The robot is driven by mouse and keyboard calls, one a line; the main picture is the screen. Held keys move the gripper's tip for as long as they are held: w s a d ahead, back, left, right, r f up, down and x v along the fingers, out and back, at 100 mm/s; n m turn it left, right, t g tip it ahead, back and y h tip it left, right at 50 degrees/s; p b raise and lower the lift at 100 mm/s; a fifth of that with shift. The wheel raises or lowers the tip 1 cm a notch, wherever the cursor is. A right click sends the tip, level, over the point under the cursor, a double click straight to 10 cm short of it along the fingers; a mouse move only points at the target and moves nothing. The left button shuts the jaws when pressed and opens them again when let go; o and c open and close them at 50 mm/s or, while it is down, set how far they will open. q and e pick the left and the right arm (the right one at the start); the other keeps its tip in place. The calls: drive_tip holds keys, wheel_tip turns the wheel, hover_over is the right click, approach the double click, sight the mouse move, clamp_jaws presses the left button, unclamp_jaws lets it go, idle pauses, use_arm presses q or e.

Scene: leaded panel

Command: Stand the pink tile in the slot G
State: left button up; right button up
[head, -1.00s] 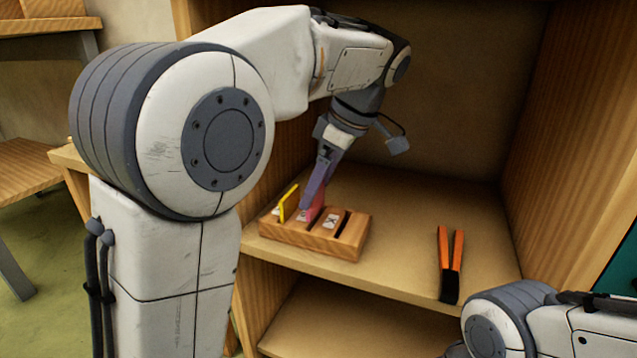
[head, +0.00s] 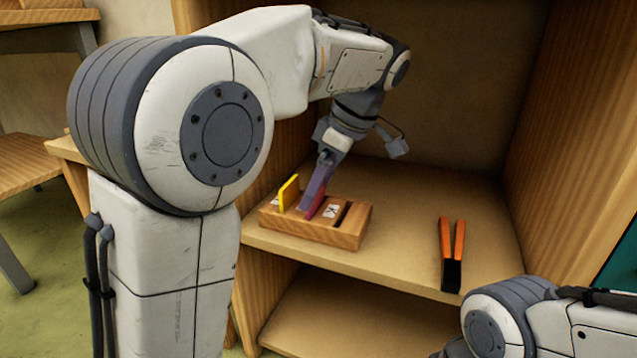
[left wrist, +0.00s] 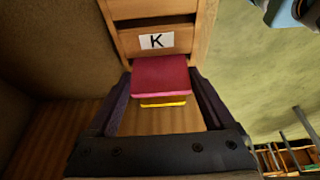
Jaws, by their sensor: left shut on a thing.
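The pink tile (head: 317,206) is gripped by my left gripper (head: 308,205). It stands in or right over a middle slot of the wooden rack (head: 342,238); the fingers hide how deep it sits. In the left wrist view the pink tile (left wrist: 160,75) is between the two fingers (left wrist: 162,100), beside the label K (left wrist: 156,41). A yellow tile (head: 288,193) stands upright in the rack's left slot and shows as a thin strip (left wrist: 163,101) in the wrist view. I cannot read a G label. My right gripper is out of view.
The rack stands on a wooden shelf (head: 400,260) with a side wall to the right. Orange-handled pliers (head: 452,252) lie right of the rack. The rack's right slot looks empty. The shelf between rack and pliers is clear.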

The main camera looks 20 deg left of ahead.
use_arm(q)
drive_tip(key=shift+f, duration=0.7)
drive_tip(key=o, duration=0.8)
drive_tip(key=shift+o, duration=0.2)
drive_tip(key=shift+r, duration=0.1)
drive_tip(key=p+v, duration=0.6)
drive_tip(key=v, duration=0.1)
drive_tip(key=shift+r, duration=0.15)
drive_tip(key=shift+d, duration=0.1)
